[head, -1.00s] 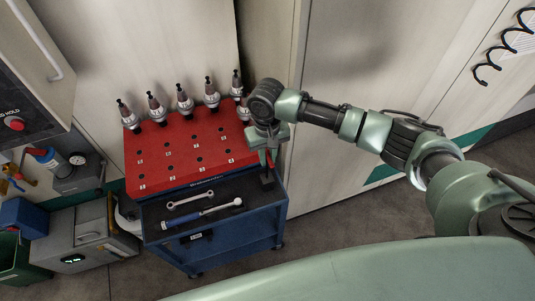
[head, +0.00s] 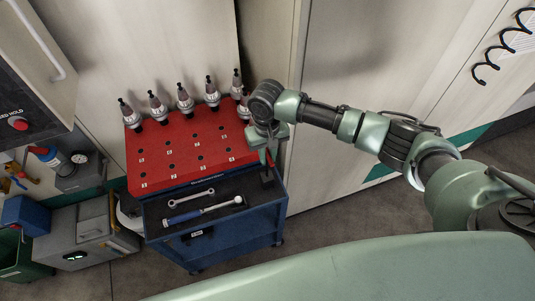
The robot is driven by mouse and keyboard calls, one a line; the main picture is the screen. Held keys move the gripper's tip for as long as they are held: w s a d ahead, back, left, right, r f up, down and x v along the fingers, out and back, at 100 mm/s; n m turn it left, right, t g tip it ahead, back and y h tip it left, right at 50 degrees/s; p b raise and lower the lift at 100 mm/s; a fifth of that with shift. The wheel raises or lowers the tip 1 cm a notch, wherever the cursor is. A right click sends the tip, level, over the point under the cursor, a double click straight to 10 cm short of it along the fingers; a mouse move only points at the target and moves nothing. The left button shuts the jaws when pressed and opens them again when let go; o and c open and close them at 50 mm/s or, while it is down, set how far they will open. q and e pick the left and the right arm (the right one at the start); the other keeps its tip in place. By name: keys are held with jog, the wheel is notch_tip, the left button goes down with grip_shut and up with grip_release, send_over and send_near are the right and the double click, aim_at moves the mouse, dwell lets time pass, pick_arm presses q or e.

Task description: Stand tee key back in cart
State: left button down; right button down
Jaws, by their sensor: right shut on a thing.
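The blue cart (head: 232,241) has a red top rack (head: 190,150) with rows of holes and a dark front tray. My right gripper (head: 269,150) is at the cart's right side, pointing down. It is shut on the tee key, of which a slim red part (head: 270,159) shows below the jaws. A small black block (head: 267,179) sits directly under it at the tray's right end. I cannot tell whether the key's lower end is inside the block. The rest of the key is hidden by the gripper and wrist. My left gripper is out of view.
Several tool holders (head: 185,100) stand along the rack's back edge. A wrench (head: 191,198) and a blue-handled torque wrench (head: 203,212) lie in the tray. A grey box (head: 78,238) stands left of the cart; cabinet panels (head: 370,75) rise behind.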

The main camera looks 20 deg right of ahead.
aim_at(267, 166)
jog(key=shift+p, duration=0.3)
jog(key=shift+f, duration=0.15)
notch_tip(267, 166, down, 2)
jog(key=shift+f+b, duration=0.25)
jog(key=shift+b, duration=0.4)
jog(key=shift+f, duration=0.15)
jog(key=shift+f+b, duration=0.5)
jog(key=shift+f, duration=1.05)
